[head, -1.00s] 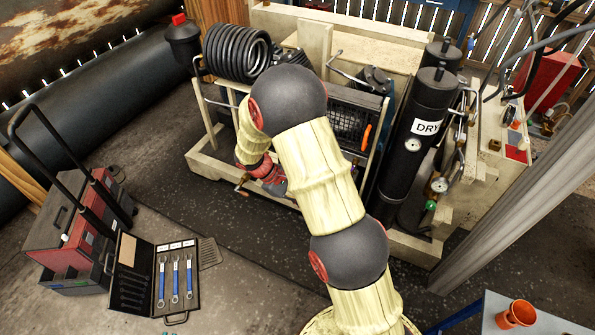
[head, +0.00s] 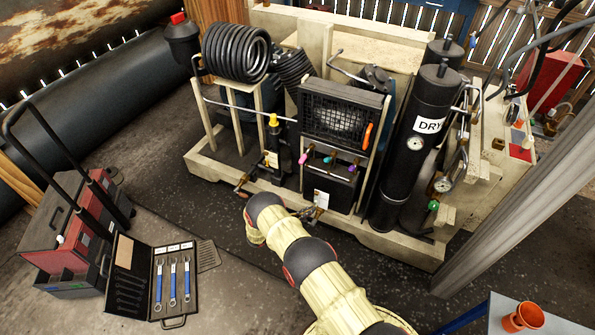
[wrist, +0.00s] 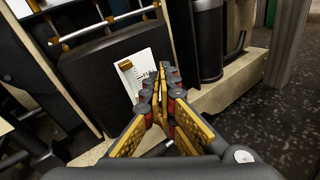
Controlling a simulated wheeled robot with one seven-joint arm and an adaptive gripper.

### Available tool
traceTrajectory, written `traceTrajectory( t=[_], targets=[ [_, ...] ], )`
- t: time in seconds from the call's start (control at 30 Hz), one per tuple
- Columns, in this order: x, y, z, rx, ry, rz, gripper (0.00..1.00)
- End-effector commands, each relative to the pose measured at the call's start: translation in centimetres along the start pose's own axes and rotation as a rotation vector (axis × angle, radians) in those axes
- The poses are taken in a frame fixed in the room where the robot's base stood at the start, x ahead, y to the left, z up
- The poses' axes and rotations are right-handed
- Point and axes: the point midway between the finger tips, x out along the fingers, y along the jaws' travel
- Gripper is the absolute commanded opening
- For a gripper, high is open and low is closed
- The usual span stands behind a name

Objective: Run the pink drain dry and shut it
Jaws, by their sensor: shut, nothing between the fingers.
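The pink drain knob (head: 304,160) sits at the left of a row of small coloured valves on the compressor front, below the black mesh guard. A teal knob (head: 329,160) and a purple knob (head: 353,167) are to its right. Whether the pink drain is open or shut is too small to tell, and no flow can be made out. My gripper (head: 312,211) is low in front of the black box under the valves, below and apart from the pink knob. In the wrist view my gripper (wrist: 170,75) is shut and empty, its tips overlapping a white label (wrist: 146,72). That view shows no pink knob.
The black box (head: 331,187) stands on a pale frame. A tall black cylinder marked DRY (head: 415,140) is to the right. An orange handle (head: 368,136) is on the guard's right edge. An open wrench case (head: 165,275) lies on the floor at left.

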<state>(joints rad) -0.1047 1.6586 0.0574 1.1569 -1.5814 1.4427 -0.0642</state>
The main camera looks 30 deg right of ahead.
Motion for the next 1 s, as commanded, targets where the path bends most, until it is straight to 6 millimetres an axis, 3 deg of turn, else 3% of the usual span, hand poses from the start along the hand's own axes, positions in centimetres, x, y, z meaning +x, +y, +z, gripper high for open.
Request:
traceTrajectory(
  t=[0.03, 0.17, 0.3, 0.5, 0.67, 1.0],
  targets=[
    [0.1, 0.8, -1.6, -0.015, -0.037, 0.074, 0.00],
    [-0.9, 5.1, -2.7, -0.012, -0.157, 0.292, 0.00],
    [-3.1, 9.7, -0.9, 0.027, -0.276, 0.463, 0.00],
    [-4.7, 12.4, 1.3, 0.056, -0.359, 0.549, 0.00],
    [-3.4, 13.2, 2.0, 0.058, -0.363, 0.549, 0.00],
    [1.8, 16.4, 4.1, 0.058, -0.362, 0.548, 0.00]
  ],
)
